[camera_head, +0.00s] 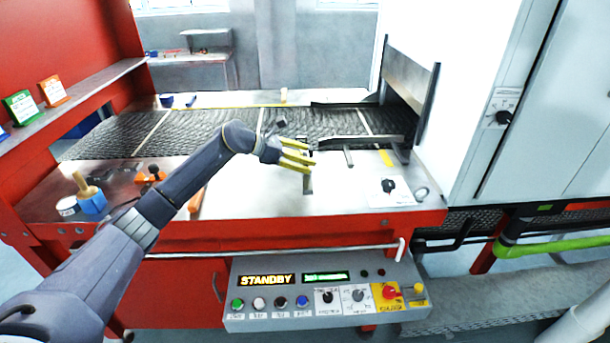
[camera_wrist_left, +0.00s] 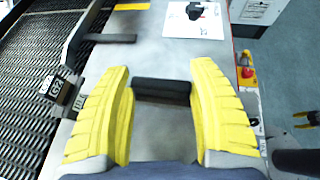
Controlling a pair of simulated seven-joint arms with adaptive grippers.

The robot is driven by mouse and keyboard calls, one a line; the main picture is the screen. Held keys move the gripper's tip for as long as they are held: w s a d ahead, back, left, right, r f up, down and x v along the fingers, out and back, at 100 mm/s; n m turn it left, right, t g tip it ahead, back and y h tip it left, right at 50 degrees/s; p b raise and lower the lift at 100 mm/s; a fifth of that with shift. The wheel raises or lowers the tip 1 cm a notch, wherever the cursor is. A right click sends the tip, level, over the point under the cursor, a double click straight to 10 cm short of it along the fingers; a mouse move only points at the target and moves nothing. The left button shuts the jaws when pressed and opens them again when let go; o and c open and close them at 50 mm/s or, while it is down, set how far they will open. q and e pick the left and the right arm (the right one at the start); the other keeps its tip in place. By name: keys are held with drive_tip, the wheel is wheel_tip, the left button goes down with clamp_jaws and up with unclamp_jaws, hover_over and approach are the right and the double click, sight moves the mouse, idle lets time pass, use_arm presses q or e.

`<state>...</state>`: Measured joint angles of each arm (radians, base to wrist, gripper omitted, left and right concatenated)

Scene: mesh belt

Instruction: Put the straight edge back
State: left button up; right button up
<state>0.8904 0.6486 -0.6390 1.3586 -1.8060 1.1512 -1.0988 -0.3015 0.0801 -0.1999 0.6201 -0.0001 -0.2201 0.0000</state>
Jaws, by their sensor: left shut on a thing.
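My left gripper (camera_head: 310,163) reaches over the steel table top from the left, its yellow fingers pointing right. In the left wrist view, the gripper (camera_wrist_left: 162,95) has its fingers apart, closed on a dark, straight-sided bar (camera_wrist_left: 161,91) that spans the gap between them. This bar looks like the straight edge, but only a short part shows. In the head view, a grey strip (camera_head: 308,185) shows just below the fingertips. Whether the bar touches the table is unclear.
The dark mesh belt (camera_head: 195,130) lies behind the table. A grey guide bar (camera_head: 358,139) lies along its near edge. A white plate with a black knob (camera_head: 389,187) is to the right. A wooden-handled tool (camera_head: 86,186) and a blue block (camera_head: 94,204) stand left.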

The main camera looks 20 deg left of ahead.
use_arm(q)
drive_tip(key=shift+f, duration=3.05)
drive_tip(key=shift+f, duration=0.15)
drive_tip(key=o, duration=1.5)
drive_tip(key=shift+o, duration=0.2)
drive_tip(key=shift+a, duration=0.1)
drive_tip(key=v, duration=1.2)
